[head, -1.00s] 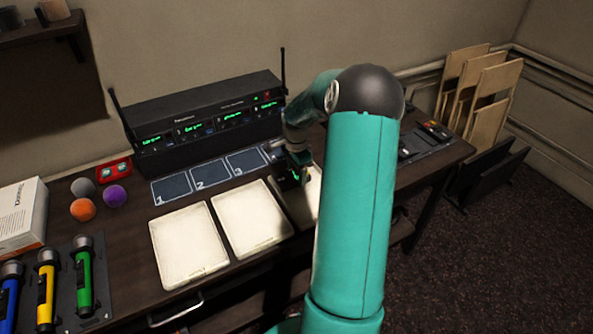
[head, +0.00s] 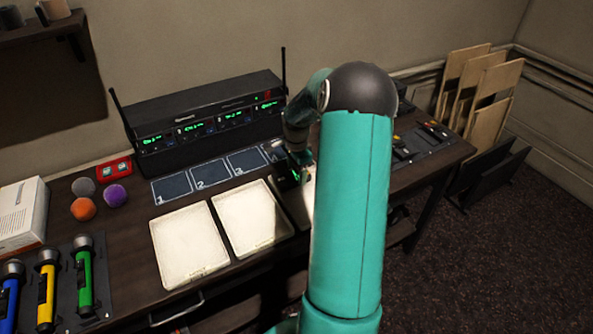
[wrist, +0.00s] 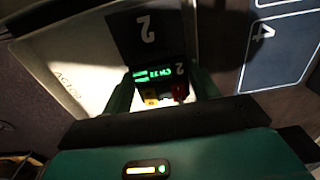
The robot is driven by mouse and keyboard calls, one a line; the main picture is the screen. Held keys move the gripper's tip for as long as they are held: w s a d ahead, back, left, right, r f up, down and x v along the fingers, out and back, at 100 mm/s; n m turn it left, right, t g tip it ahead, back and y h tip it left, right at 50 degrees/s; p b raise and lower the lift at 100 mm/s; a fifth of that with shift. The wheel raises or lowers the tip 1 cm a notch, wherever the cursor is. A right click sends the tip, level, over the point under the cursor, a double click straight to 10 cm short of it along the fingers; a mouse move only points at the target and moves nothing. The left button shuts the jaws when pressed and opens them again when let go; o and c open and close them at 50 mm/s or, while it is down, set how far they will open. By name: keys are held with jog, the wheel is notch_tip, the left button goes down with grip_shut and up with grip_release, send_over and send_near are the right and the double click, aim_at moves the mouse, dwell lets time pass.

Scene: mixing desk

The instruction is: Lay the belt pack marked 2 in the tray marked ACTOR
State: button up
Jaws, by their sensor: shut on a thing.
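The belt pack marked 2 (wrist: 147,38) is a dark box with a white 2 on its face and a lit green display at its end. My gripper (wrist: 163,92) is shut on it. In the head view the pack (head: 288,180) shows as a dark shape with green light at my gripper (head: 294,163). In the head view this tray (head: 300,207) is mostly hidden by my arm. I cannot tell whether the pack touches the tray floor.
Two empty white trays (head: 188,245) (head: 250,217) lie to the left. Numbered dark pads (head: 210,173) and a receiver rack (head: 205,128) with antennas stand behind. Coloured balls (head: 115,195), torches (head: 84,280) and a white box (head: 22,215) fill the left side.

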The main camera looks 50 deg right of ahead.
jog(key=shift+f, duration=0.6)
dwell(0.6)
jog(key=o, duration=1.5)
jog(key=shift+c, duration=0.2)
jog(key=shift+r, duration=3.5)
